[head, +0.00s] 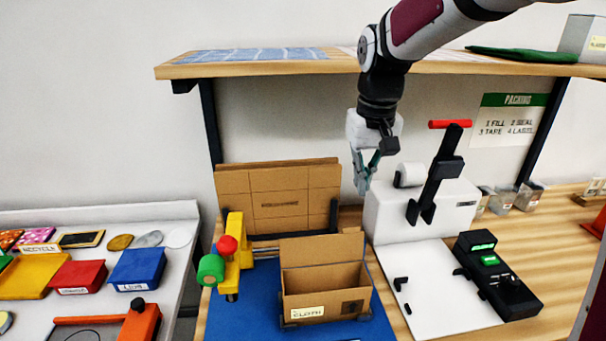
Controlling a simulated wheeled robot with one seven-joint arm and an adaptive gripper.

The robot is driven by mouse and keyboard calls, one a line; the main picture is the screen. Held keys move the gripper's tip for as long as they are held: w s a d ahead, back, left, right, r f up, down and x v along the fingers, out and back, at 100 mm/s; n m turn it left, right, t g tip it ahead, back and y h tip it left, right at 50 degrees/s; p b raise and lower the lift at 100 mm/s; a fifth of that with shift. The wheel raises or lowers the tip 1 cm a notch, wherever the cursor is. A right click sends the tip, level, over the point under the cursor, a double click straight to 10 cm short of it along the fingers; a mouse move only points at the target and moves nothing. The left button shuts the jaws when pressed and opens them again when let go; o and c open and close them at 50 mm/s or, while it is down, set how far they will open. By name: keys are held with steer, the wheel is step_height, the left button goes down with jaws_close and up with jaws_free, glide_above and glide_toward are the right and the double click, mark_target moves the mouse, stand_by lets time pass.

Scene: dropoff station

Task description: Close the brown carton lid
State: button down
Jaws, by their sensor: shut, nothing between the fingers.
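The brown carton (325,299) stands on a blue mat (247,303) on the wooden bench, with a "CLOTH" label on its front. Its lid (321,249) stands up along the back edge, so the carton is open. The visible inside shows bare brown walls; its floor is partly hidden by the front wall. My gripper (364,188) hangs above and behind the carton, to the right of the lid and apart from it. Its fingers point down and are shut with nothing between them.
A white sealing machine (420,212) with a black and red lever stands right of the carton. A yellow tape dispenser (237,255) stands to its left. Flat cardboard (278,197) stands behind. A wooden shelf (290,66) runs above. A black device (497,275) lies far right.

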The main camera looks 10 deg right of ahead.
steer(key=w+f+p, duration=0.1)
steer(key=w+f, duration=0.3)
steer(key=f, duration=0.7)
steer(key=shift+a+f, duration=0.25)
steer(key=shift+a, duration=0.2)
steer(key=shift+s+r+p, duration=0.2)
steer(key=shift+s+p, duration=0.15)
steer(key=shift+p, duration=0.05)
